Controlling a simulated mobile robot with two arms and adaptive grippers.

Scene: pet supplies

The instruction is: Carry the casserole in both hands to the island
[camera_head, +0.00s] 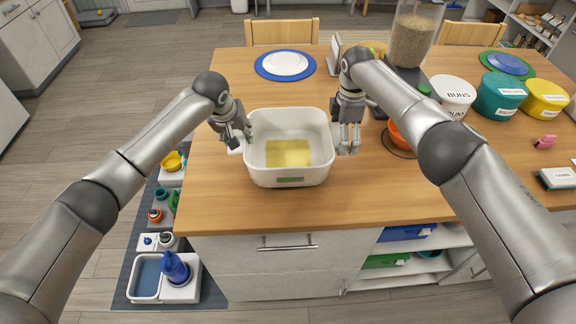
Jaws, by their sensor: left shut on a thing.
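The casserole (290,177) is a deep white rectangular dish with a pale yellow layer in its bottom and a small green mark on its front wall. It is upright over the wooden island top, near the front edge. My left gripper (240,142) is shut on the handle at its left end. My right gripper (348,145) points down at the right end, with its fingers at the handle there. Whether those fingers are closed on the handle is not clear. The dish's underside is hidden, so I cannot tell if it touches the top.
The wooden island (220,205) holds a blue plate with a white one (285,64) behind the dish, and an orange bowl (400,138) close to my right gripper. A tall dispenser (412,40) and several lidded tubs stand right. A mat with pet items lies on the floor left.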

